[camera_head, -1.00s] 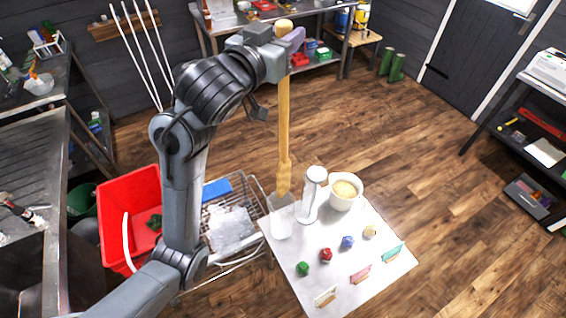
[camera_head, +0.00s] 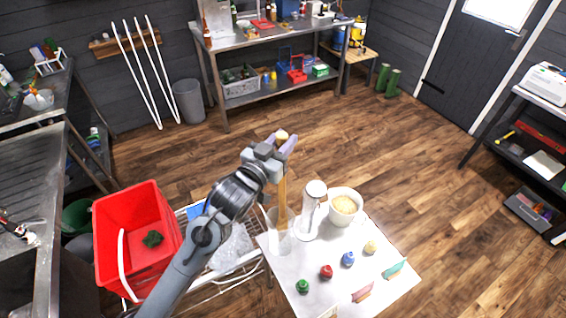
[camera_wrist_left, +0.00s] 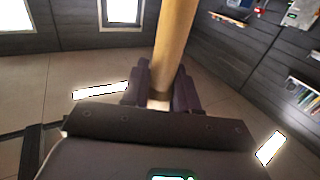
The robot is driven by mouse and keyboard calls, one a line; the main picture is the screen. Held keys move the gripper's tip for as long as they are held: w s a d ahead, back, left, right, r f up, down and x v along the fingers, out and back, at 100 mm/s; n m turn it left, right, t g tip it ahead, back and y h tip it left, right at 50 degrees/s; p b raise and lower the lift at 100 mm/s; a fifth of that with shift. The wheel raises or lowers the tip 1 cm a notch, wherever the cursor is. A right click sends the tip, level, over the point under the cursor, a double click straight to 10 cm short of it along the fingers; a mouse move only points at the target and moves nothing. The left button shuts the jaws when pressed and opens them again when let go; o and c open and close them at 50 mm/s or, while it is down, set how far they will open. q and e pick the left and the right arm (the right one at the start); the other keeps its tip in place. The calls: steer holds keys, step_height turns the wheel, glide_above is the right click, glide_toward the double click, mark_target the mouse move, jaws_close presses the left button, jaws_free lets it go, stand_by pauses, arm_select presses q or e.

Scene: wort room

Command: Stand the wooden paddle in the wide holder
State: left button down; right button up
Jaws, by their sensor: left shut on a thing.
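The wooden paddle (camera_head: 282,187) is upright, its knob end at the top. My left gripper (camera_head: 281,152) is shut on its shaft just below the knob. The shaft also shows between the dark fingers in the left wrist view (camera_wrist_left: 173,45). The clear cylinder (camera_head: 280,241), seemingly the wide holder, stands on the white table at its back left corner. The paddle's lower part overlaps the cylinder's mouth and appears to be inside it; whether it touches the bottom I cannot tell. My right gripper is not in view.
A tall white-topped cylinder (camera_head: 310,212) stands close right of the clear one, beside a bowl of grain (camera_head: 344,206). Small coloured objects and cards stand on the white table (camera_head: 318,268). A red bin (camera_head: 124,262) and a wire rack (camera_head: 232,262) are to the left.

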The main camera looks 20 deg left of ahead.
arm_select(q)
step_height(320, 180, down, 8)
steer(key=p, duration=0.1)
stand_by(0.5)
steer(key=shift+f, duration=0.2)
steer(key=c, duration=0.9)
jaws_free()
steer(key=shift+f, duration=0.1)
steer(key=shift+o, duration=0.2)
